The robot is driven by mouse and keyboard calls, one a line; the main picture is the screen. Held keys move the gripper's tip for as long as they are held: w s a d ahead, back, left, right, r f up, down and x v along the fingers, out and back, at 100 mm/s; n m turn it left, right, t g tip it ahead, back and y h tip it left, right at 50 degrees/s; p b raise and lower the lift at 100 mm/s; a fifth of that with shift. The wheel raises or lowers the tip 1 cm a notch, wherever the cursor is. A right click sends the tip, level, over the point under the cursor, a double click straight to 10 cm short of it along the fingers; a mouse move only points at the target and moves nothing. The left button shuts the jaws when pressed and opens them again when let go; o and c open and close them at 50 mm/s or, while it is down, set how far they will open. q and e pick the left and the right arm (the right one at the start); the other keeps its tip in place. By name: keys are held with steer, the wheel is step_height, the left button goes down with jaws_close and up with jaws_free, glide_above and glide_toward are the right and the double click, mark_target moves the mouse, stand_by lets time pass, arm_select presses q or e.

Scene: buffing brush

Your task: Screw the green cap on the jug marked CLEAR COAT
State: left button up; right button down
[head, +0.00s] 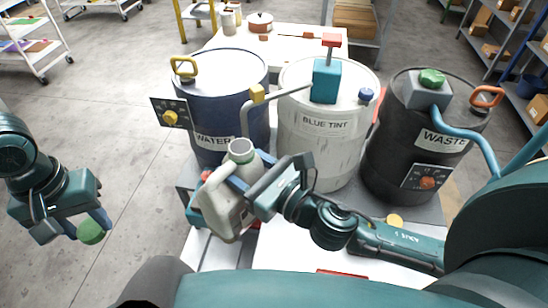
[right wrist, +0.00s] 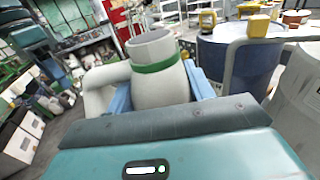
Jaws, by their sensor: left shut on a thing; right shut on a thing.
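My left gripper (head: 88,220) is at the far left of the head view, shut on the green cap (head: 91,233), which hangs below its fingers over the floor. My right gripper (head: 247,174) is shut on the grey-white jug (head: 222,208), its blue fingers on both sides just below the neck. The jug looks tilted in the head view, in front of the drums; its mouth is open. In the right wrist view the jug's neck (right wrist: 156,58) has a green band, and its handle is at the left. No marking on the jug is readable. The cap and jug are well apart.
A blue WATER drum (head: 221,90), a white BLUE TINT drum (head: 318,150) and a black WASTE drum (head: 400,150) stand behind the jug. A pipe with a yellow fitting (head: 257,94) reaches near the jug's mouth. Open floor (head: 135,190) lies between my grippers.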

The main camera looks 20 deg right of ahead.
mark_target(222, 167)
steer(key=shift+w+a+r+n+g+y, duration=0.15)
steer(key=shift+a+n+g+y, duration=0.45)
steer(key=shift+a, duration=0.35)
steer(key=shift+w+a+r+n+g+y, duration=0.15)
steer(key=shift+a+n+g+y, duration=0.2)
steer(key=shift+a+y, duration=0.5)
steer(key=shift+f, duration=0.2)
steer(key=shift+r, duration=0.1)
arm_select(q)
steer(key=w+d+r+m, duration=0.1)
steer(key=d+r+m, duration=0.1)
steer(key=d+r, duration=0.3)
steer(key=w+d+r+m, duration=0.1)
steer(key=d+r, duration=0.4)
steer(key=d, duration=0.6)
steer(key=d+r+m, duration=0.3)
steer(key=d+r, duration=0.2)
steer(key=d, duration=0.3)
steer(key=shift+w+d, duration=0.35)
steer(key=shift+w, duration=0.05)
steer(key=shift+f, duration=1.9)
